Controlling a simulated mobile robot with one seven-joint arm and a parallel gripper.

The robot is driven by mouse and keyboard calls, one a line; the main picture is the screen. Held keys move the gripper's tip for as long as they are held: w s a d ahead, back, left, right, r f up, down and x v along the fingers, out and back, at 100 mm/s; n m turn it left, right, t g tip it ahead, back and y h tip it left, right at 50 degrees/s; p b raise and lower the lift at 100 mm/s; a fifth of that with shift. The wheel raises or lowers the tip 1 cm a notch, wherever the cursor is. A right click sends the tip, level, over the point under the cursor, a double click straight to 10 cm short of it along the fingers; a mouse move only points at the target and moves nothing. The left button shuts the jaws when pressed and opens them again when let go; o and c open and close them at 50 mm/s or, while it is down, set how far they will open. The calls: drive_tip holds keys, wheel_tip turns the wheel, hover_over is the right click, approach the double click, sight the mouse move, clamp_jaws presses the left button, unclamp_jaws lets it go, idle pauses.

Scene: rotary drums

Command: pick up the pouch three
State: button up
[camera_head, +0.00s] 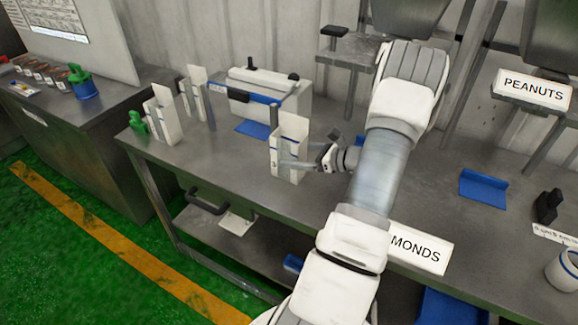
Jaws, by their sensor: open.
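Three white upright pouches with open tops stand on the steel table. One pouch (291,128) is at the middle of the table, one (163,115) is near the left end, and one (196,92) is behind that. The pouch stands upright on the table.
A white and blue sealing machine (275,92) stands behind the middle pouch. A green object (138,122) is at the table's left end. A blue tray (484,187) and a white mug (564,270) are on the right. Table around the middle pouch's front is clear.

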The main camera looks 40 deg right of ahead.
drive_tip(key=x, duration=0.3)
drive_tip(key=shift+s, duration=0.1)
drive_tip(key=c, duration=1.3)
